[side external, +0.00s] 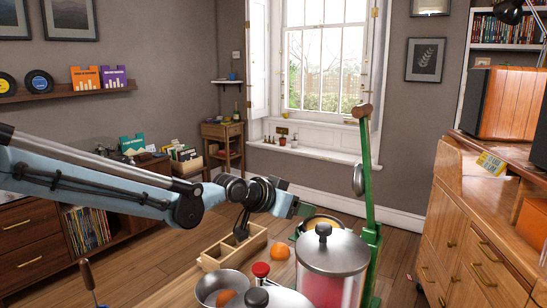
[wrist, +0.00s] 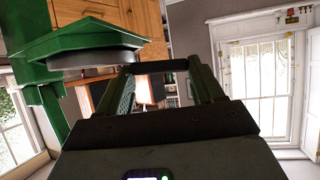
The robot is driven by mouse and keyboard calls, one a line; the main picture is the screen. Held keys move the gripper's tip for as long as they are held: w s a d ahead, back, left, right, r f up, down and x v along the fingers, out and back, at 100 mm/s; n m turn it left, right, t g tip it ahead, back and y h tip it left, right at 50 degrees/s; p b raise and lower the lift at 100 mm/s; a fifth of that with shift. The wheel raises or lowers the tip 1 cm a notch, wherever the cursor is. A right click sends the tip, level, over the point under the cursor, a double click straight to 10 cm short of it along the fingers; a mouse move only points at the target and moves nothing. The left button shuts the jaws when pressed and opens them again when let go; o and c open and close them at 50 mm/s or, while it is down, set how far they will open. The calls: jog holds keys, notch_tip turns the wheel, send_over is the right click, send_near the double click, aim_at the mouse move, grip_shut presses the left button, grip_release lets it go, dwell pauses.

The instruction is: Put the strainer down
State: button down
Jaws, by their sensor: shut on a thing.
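My gripper (side external: 301,209) is in the middle of the side external view, above the work surface and left of the green press. In the wrist view its two fingers (wrist: 168,80) stand apart with a dark bar (wrist: 160,66) between their tips. I take this bar to be part of the strainer; its mesh cannot be made out. A round, dark-rimmed thing with a yellowish inside (side external: 320,222) lies just beyond the gripper in the side external view. I cannot tell whether it is the strainer or a separate bowl.
The tall green press (side external: 369,195) stands close on the right; its head (wrist: 85,40) fills the wrist view's upper left. A wooden tray (side external: 217,262), metal bowl (side external: 207,292), orange (side external: 280,251), red-capped shaker (side external: 261,270) and lidded clear canister (side external: 333,262) crowd the surface.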

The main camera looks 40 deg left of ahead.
notch_tip(320, 180, up, 13)
jog(key=m+g+h, duration=0.4)
jog(key=m+h, duration=0.3)
send_over(164, 288)
notch_tip(164, 288, down, 22)
jog(key=f, duration=0.1)
jog(key=shift+f, duration=4.05)
